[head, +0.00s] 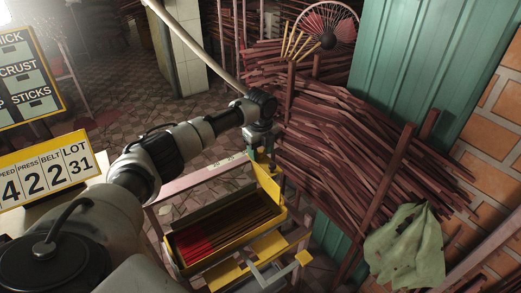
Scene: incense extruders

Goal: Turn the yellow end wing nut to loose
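My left arm reaches in from the lower left. Its gripper (263,158) points down at the far right corner of a yellow-framed tray (178,236), just above an upright yellow plate (267,184). The fingers are small and dark here, and I cannot tell whether they are open or shut, or touching anything. I cannot make out the yellow end wing nut for certain; it may be hidden by the gripper. A yellow block (304,258) sits on the end of a grey bar at the tray's near right. My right gripper is not in view.
The tray holds red and brown sticks (225,228) and stands on a pinkish frame (200,177). Stacked reddish wooden bars (340,130) lie close behind and to the right. A green cloth (405,245) hangs at the lower right. A number board (45,172) stands left.

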